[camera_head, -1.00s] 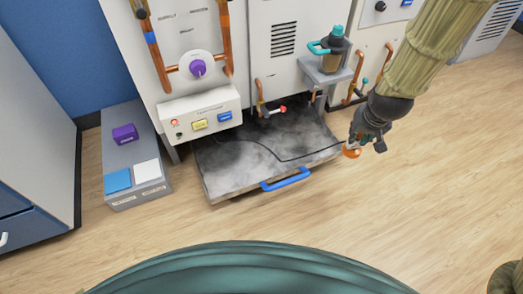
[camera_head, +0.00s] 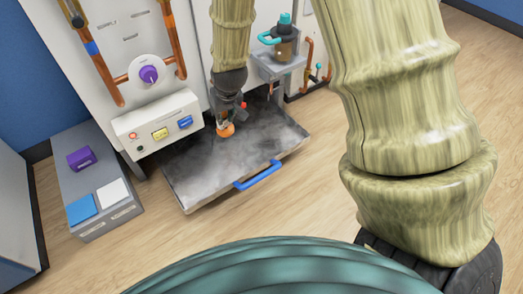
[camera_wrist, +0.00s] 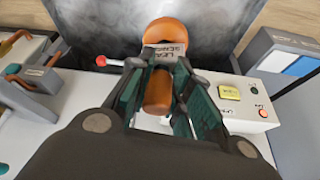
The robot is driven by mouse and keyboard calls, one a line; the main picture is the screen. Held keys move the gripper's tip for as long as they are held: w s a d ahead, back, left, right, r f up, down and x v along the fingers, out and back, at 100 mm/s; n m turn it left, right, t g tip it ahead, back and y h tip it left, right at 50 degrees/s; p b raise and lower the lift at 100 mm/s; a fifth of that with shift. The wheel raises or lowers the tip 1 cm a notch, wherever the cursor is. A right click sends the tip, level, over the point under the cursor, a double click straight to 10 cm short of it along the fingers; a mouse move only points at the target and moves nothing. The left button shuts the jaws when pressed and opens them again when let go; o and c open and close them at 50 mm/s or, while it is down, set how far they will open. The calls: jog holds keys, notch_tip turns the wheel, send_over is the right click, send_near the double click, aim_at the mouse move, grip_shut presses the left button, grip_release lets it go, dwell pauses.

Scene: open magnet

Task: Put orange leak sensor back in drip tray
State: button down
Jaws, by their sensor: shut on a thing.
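The orange leak sensor (camera_head: 226,130) is held in my gripper (camera_head: 227,115) over the drip tray (camera_head: 195,200). In the wrist view the sensor (camera_wrist: 169,35) shows between the two dark green fingers of my gripper (camera_wrist: 163,85), with a label reading "LEAK SENSOR" facing the camera. The fingers are shut on it. The tray is a shallow grey pan with a dark, smoky-looking floor and a blue handle (camera_head: 258,175) at its front. I cannot tell whether the sensor touches the tray floor.
A control box (camera_head: 158,125) with buttons stands above the tray's left rear. A bottle with a teal cap (camera_head: 285,40) stands on a bracket at the right. A grey bench (camera_head: 90,170) with purple, blue and white items is at the left. Wooden floor lies open in front.

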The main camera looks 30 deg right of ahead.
jog(key=w+d+f+m+h+b, duration=0.1)
jog(key=d+f+b, duration=0.2)
jog(key=d+f, duration=0.6)
jog(key=w+d+f+m+b, duration=0.1)
jog(key=w+d+f+b, duration=0.1)
jog(key=d+f, duration=0.65)
jog(key=f+b, duration=0.2)
jog(key=d+f+b, duration=0.1)
jog(key=f+b, duration=0.1)
jog(key=f, duration=0.1)
jog(key=f+b, duration=0.2)
jog(key=shift+d+f, duration=0.25)
jog(key=shift+d, duration=0.05)
jog(key=shift+r, duration=0.1)
jog(key=c, duration=1.3)
grip_release()
jog(key=p+v, duration=0.6)
jog(key=v, duration=0.6)
